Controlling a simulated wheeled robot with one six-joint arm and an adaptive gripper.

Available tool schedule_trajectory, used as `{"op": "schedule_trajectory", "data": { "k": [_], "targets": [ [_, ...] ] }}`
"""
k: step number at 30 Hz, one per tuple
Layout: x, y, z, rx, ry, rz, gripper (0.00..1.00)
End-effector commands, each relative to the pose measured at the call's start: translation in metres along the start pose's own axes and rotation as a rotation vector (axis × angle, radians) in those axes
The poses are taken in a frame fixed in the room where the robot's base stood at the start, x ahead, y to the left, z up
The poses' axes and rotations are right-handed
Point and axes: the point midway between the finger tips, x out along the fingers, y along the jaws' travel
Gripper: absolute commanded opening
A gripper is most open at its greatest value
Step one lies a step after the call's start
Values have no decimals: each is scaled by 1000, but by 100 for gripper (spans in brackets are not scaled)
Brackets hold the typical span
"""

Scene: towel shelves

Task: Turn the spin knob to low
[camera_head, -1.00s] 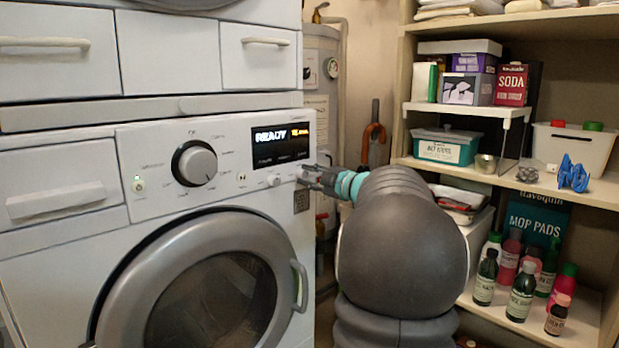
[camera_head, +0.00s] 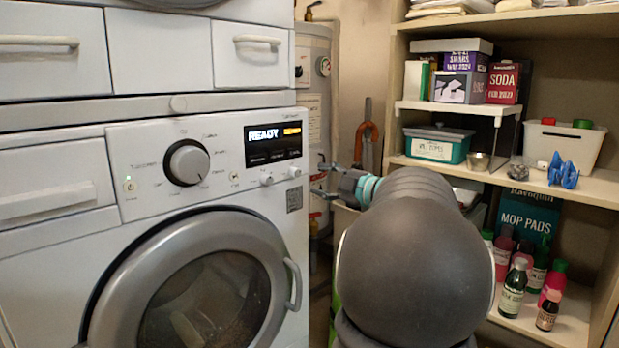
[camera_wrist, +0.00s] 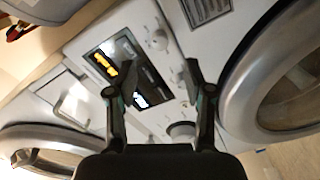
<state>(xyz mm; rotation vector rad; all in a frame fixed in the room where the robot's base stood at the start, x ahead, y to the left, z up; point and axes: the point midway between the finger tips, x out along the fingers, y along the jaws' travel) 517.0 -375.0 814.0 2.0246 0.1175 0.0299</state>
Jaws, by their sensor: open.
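The white washing machine's control panel (camera_head: 125,160) holds a large round knob (camera_head: 187,163), a lit display reading READY (camera_head: 272,143), and two small knobs, a left one (camera_head: 266,180) and a right one (camera_head: 294,172). The labels are too small to read, so I cannot tell which is the spin knob. My gripper (camera_head: 319,180) is open and empty, just right of the panel's right end and apart from it. In the wrist view my gripper (camera_wrist: 150,85) spans the display (camera_wrist: 117,70), with a small knob (camera_wrist: 158,38) beyond the fingertips and the large knob (camera_wrist: 182,130) partly hidden.
The round machine door (camera_head: 200,290) with its handle (camera_head: 293,285) lies below the panel. Shelves (camera_head: 395,160) on the right hold boxes, a teal bin (camera_head: 438,146) and several bottles. A grey tank (camera_head: 314,75) and pipes stand behind my gripper.

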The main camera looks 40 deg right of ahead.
Motion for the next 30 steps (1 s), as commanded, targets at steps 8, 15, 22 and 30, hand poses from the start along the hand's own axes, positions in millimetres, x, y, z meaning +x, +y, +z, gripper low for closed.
{"op": "schedule_trajectory", "data": {
  "k": [8, 15, 22, 30],
  "targets": [
    [-39, 0, 0, -1, -2, 1, 52],
    [-45, -1, 0, 1, 1, -1, 52],
    [-45, 0, 0, 1, 1, 0, 52],
    [-44, 0, -1, 1, -1, 2, 52]
  ]
}}
